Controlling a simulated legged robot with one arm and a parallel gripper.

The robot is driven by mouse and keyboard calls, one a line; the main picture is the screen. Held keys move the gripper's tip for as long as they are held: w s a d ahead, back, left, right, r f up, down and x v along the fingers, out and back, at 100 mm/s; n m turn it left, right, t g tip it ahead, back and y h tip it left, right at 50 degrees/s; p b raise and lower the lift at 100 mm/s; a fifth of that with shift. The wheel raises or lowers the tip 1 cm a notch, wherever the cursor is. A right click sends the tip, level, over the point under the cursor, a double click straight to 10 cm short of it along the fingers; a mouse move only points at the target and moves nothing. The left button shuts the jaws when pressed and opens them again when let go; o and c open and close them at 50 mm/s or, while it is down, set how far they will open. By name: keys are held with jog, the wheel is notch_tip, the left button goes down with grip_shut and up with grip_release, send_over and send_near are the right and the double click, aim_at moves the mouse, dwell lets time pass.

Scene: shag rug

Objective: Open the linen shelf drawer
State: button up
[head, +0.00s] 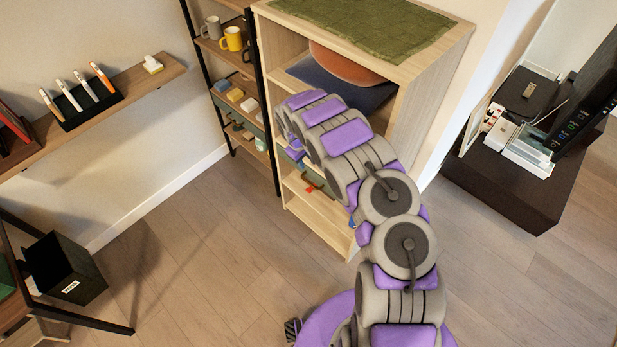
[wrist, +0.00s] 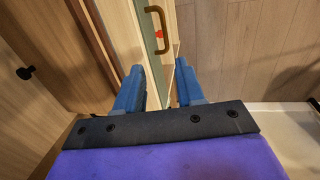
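The light wood shelf unit (head: 425,75) stands at upper middle in the head view, with a green cloth on top. My arm covers much of its open front. In the wrist view, a pale green drawer front (wrist: 147,38) carries a bronze bar handle (wrist: 157,30). My gripper (wrist: 155,88) is open and empty, with its two blue fingers apart. The handle lies beyond the fingertips, roughly in line with the gap between them, and does not appear touched. In the head view my arm hides the gripper. I cannot tell whether the drawer is fully shut.
A dark-framed rack with mugs (head: 232,39) and small items stands left of the shelf unit. A dark low cabinet (head: 510,190) stands at right. A black bin (head: 65,268) sits at lower left. The wood floor (head: 200,240) before the shelf is clear.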

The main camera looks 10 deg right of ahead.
jog(key=a+f, duration=0.1)
jog(key=b, duration=0.4)
send_near(309, 183)
jog(key=shift+w+d+f, duration=0.2)
jog(key=shift+d+f, duration=0.05)
jog(key=shift+f, duration=1)
jog(key=shift+w+d+f, duration=0.2)
jog(key=shift+d+f, duration=0.05)
jog(key=shift+f, duration=1.05)
jog(key=shift+w+d+f, duration=0.15)
jog(key=shift+d+f, duration=0.1)
jog(key=shift+f, duration=1)
jog(key=shift+c, duration=0.2)
jog(key=shift+a, duration=0.1)
grip_shut()
